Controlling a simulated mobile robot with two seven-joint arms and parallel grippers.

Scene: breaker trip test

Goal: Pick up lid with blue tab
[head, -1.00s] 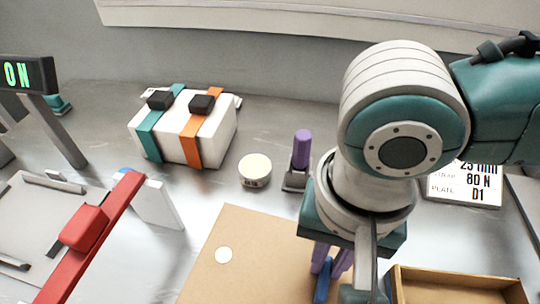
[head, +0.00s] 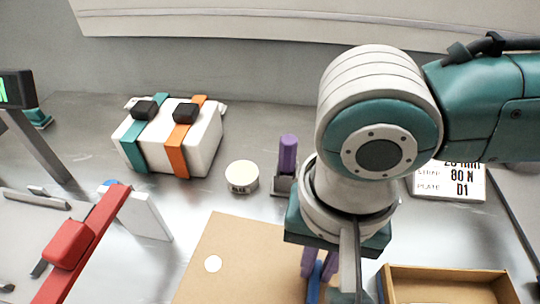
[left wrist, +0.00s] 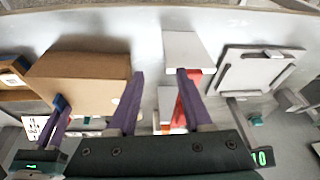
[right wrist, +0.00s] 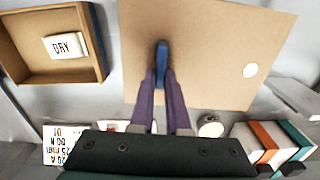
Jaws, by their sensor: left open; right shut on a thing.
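The brown lid (head: 235,260) is a flat square panel with a white round spot, low in the middle of the head view. It fills the upper middle of the right wrist view (right wrist: 210,40), and a brown box shape shows in the left wrist view (left wrist: 80,85). Its upright blue tab (right wrist: 161,55) stands between the purple fingers of my right gripper (right wrist: 161,78), which is shut on it. I cannot tell whether the lid is raised. My left gripper (left wrist: 158,85) is open and empty in its own wrist view, outside the head view.
An open brown tray (head: 450,272) with a DRY card lies right of the lid. A red lever (head: 85,240) stands at left. A strapped white box (head: 205,140), a round tub (head: 242,176) and a purple-handled piece (head: 288,155) stand behind. Bare metal table surrounds them.

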